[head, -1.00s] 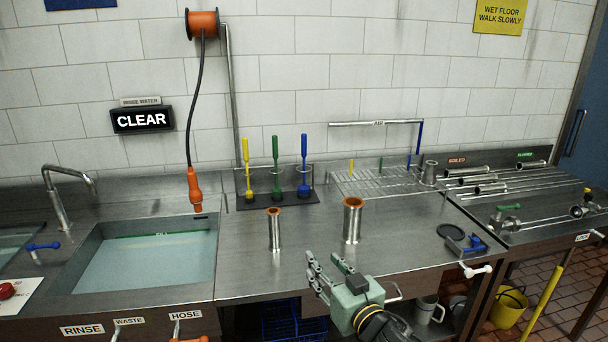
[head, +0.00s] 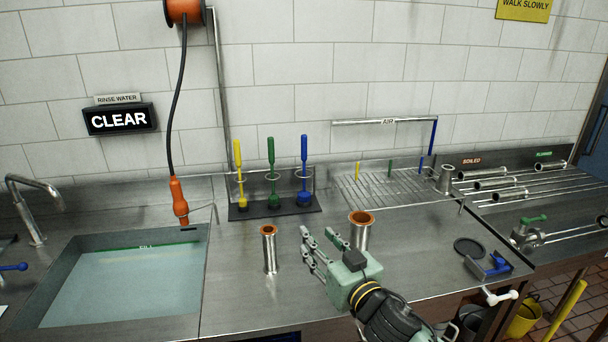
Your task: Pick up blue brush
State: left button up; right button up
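The blue brush (head: 304,170) stands upright, handle up, at the right end of a dark brush holder (head: 245,214) at the back of the counter. A green brush (head: 272,172) and a yellow brush (head: 239,175) stand to its left. My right gripper (head: 318,246) is over the counter, in front of and below the blue brush in the picture, and apart from it. Its fingers are spread and nothing shows between them. My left gripper is not in the head view.
Two steel tubes with orange rims, a shorter one (head: 270,252) and a wider one (head: 361,233), stand near my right gripper. A water-filled sink (head: 125,285) is at left. An orange hose nozzle (head: 179,197) hangs by it. A wire rack (head: 385,187) is behind right.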

aim_at(303, 196)
jog(key=i, duration=1.45)
